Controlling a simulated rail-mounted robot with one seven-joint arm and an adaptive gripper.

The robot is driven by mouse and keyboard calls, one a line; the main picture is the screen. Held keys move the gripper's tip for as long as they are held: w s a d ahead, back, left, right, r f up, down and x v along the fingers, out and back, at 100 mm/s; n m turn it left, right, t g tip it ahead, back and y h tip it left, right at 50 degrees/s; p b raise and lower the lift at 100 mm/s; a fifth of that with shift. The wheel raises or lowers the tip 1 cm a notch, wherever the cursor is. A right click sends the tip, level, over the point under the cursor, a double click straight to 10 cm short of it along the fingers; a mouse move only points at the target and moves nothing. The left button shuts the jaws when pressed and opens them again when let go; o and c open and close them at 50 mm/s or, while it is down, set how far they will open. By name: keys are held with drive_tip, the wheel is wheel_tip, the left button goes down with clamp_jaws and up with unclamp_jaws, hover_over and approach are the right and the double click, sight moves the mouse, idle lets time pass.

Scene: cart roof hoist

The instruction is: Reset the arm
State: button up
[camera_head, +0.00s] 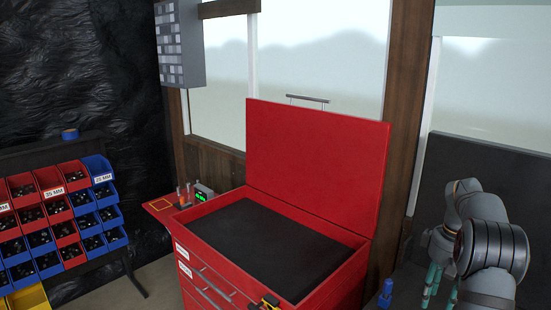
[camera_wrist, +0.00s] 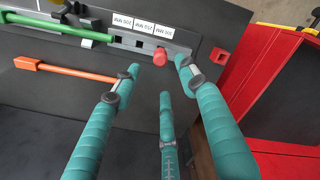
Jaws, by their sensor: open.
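My gripper (camera_head: 436,283) hangs at the lower right of the head view, partly hidden behind my arm. In the wrist view its teal fingers (camera_wrist: 157,72) are spread apart with nothing between them. They point toward a dark holder strip (camera_wrist: 178,48) with white labels on a dark panel. An orange-handled tool (camera_wrist: 65,70) lies to the left, its end close to or overlapped by the left fingertip; I cannot tell if they touch. A red knob-like end (camera_wrist: 160,56) shows just beyond the fingers.
A red tool cart (camera_head: 325,249) stands centre with its lid (camera_head: 318,160) raised and a black mat inside; its red side fills the right of the wrist view. A green-handled tool (camera_wrist: 55,27) lies at upper left. A rack of red and blue bins (camera_head: 62,215) stands left.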

wheel_tip(320, 180, down, 9)
drive_tip(key=shift+f, duration=0.1)
drive_tip(key=shift+w+r+p, duration=0.1)
drive_tip(key=shift+r+p, duration=0.25)
drive_tip(key=shift+p, duration=0.3)
wheel_tip(320, 180, up, 8)
drive_tip(key=p, duration=0.6)
drive_tip(key=shift+r, duration=0.1)
drive_tip(key=shift+d, duration=0.15)
